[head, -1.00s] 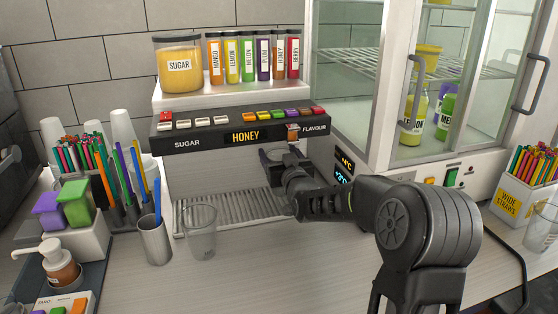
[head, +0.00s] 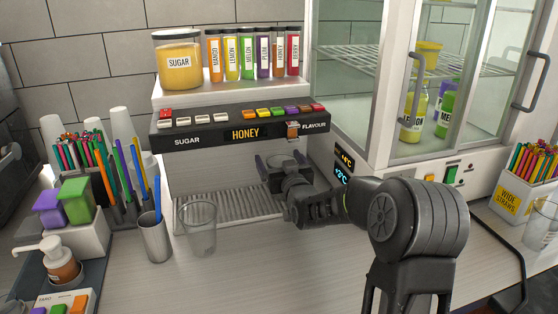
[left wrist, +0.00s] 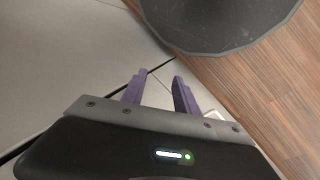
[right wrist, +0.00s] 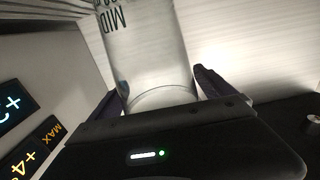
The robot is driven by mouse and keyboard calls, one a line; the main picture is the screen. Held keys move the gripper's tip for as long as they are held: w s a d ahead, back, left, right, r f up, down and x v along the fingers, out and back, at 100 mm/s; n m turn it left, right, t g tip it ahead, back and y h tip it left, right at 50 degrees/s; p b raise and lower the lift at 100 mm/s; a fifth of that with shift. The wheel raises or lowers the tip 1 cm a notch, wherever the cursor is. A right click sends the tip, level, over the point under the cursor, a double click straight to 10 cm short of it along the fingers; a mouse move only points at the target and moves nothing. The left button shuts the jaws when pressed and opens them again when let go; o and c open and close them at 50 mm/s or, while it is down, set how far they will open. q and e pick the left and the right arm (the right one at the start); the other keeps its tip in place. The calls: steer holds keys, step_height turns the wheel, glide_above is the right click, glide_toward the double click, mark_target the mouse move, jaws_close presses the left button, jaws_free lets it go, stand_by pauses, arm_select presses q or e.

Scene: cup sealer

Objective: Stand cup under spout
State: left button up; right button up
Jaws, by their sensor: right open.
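A clear cup (right wrist: 155,50) with dark markings, including "MID", stands between the spread purple fingers of my right gripper (right wrist: 158,85) in the right wrist view. In the head view the right gripper (head: 281,162) is in the dispenser bay, below the flavour spout (head: 293,130), and is open around the cup, which is mostly hidden. I cannot tell whether the fingers touch it. Another clear cup (head: 198,232) stands on the counter in front of the drip grate (head: 225,208). My left gripper (left wrist: 158,87) shows only in the left wrist view, with its fingers apart and empty.
The dispenser panel (head: 245,134) reads HONEY and overhangs the bay. A metal straw holder (head: 155,240) stands left of the front cup. A glass-door cabinet (head: 430,100) is close on the right. The front counter (head: 250,275) is clear.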

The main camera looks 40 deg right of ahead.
steer(key=shift+r, duration=0.2)
steer(key=b+v, duration=0.2)
steer(key=v, duration=1)
